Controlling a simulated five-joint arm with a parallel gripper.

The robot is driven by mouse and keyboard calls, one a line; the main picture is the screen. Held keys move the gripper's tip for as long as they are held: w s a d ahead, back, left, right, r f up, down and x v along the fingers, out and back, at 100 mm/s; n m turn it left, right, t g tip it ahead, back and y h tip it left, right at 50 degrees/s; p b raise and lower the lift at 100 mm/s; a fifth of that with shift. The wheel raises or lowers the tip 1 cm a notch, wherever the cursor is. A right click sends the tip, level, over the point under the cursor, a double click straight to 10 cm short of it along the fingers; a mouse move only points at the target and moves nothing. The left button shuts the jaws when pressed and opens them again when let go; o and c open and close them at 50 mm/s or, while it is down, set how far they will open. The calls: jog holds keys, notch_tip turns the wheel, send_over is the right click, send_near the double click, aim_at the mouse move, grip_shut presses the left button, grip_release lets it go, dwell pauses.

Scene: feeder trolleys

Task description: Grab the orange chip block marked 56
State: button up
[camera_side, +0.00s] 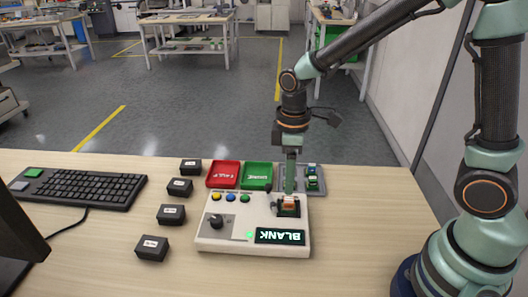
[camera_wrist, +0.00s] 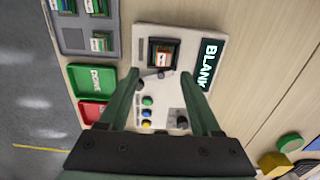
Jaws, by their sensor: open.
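An orange-topped chip block (camera_side: 288,204) sits in the dark socket of the white tester (camera_side: 225,241). In the wrist view the orange block (camera_wrist: 161,57) lies in the framed socket, just beyond my fingertips. Its number is too small to read. My gripper (camera_side: 290,190) points down over the socket, close to the block. In the wrist view my gripper (camera_wrist: 160,76) is open, with its two green fingers spread and nothing between the tips. The side view shows the fingers nearly in line, so the exact height gap cannot be told.
The tester's display (camera_side: 280,236) reads BLANK. Behind it are a red tray (camera_side: 223,168), a green tray (camera_side: 257,170) and a grey tray (camera_side: 321,190) holding several green chip blocks. Several small black boxes (camera_side: 172,214) and a keyboard (camera_side: 80,188) lie left. The table's right side is clear.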

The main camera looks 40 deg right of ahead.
aim_at(289, 200)
jog(key=shift+s+f, duration=0.15)
jog(key=shift+f, duration=1.45)
jog(key=shift+s+f, duration=0.15)
jog(key=shift+f, duration=1.4)
grip_shut()
